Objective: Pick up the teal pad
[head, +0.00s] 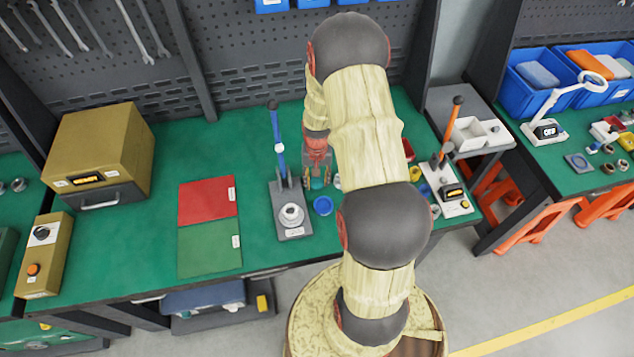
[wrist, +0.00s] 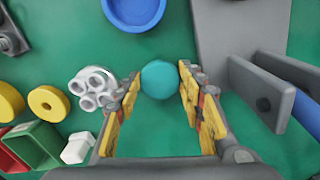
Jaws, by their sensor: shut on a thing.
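The teal pad (wrist: 160,79) is a small round piece between the fingertips of my gripper (wrist: 161,84) in the wrist view. The fingers are shut on it, one on each side. The green bench top shows behind it, and I cannot tell whether the pad touches the bench. In the head view my gripper (head: 318,180) is at the bench, beside the press with the blue lever (head: 291,229), and my arm hides part of the area.
A blue dish (wrist: 138,10) lies just beyond the pad. A white tube cluster (wrist: 93,88), a yellow ring (wrist: 48,102) and a green bin (wrist: 34,143) are to the left. The press's grey base (wrist: 222,38) stands close on the right. Red (head: 207,201) and green (head: 209,247) mats lie further left.

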